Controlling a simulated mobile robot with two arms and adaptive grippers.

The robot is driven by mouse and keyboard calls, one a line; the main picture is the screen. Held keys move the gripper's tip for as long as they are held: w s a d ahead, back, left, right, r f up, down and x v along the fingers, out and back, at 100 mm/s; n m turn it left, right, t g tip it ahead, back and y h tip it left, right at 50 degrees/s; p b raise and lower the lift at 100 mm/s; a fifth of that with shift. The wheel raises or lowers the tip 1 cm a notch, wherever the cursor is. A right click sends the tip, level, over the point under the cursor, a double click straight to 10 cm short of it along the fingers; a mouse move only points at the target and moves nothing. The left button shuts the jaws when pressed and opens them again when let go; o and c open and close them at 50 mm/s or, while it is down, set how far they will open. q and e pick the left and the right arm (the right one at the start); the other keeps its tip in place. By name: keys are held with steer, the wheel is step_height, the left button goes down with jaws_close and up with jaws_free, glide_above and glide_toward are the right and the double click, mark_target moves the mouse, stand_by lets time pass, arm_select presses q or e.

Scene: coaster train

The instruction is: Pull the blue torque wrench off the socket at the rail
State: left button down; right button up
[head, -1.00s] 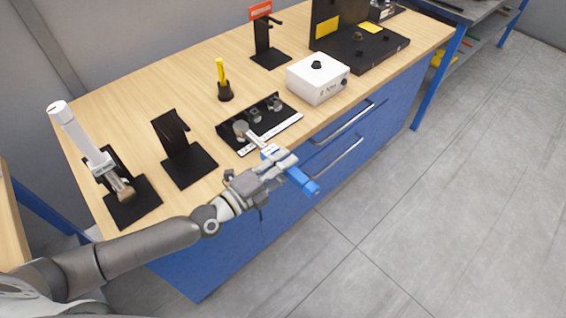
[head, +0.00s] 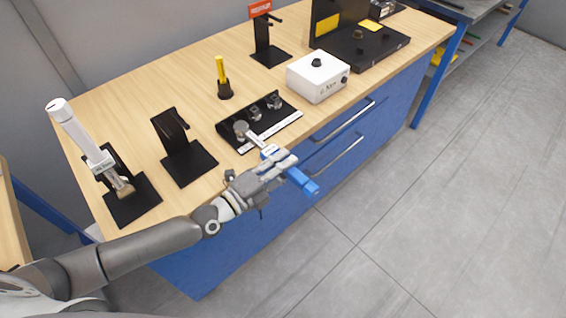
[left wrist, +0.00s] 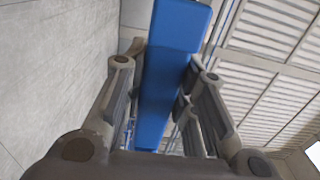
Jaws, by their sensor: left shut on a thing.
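The blue torque wrench (head: 304,183) sticks out past the front edge of the bench, its handle end over the floor. My left gripper (head: 280,168) is shut on its blue handle, which also fills the middle of the left wrist view (left wrist: 172,70) between the fingers. The wrench's grey shaft reaches back to the leftmost socket (head: 241,128) on the black rail (head: 230,143). The wrench head appears to be at that socket; I cannot tell whether it is still seated. My right gripper does not show.
On the wooden bench (head: 130,90), a white tool (head: 80,135) leans in a black stand at the left, beside an empty-looking black stand (head: 180,150). A yellow-handled tool (head: 221,70) stands behind the rail. A white box (head: 318,80) is to its right. Open floor lies in front.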

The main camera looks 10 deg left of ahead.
mark_target(264, 158)
arm_select(q)
steer(key=shift+w+a+r+b, duration=0.15)
steer(key=shift+w+a+b, duration=0.55)
steer(key=shift+a, duration=0.2)
steer(key=shift+w+a+r+b, duration=0.1)
steer(key=shift+w+a+b, duration=0.45)
steer(key=shift+w+a, duration=0.25)
stand_by(0.5)
steer(key=shift+a, duration=0.1)
stand_by(0.9)
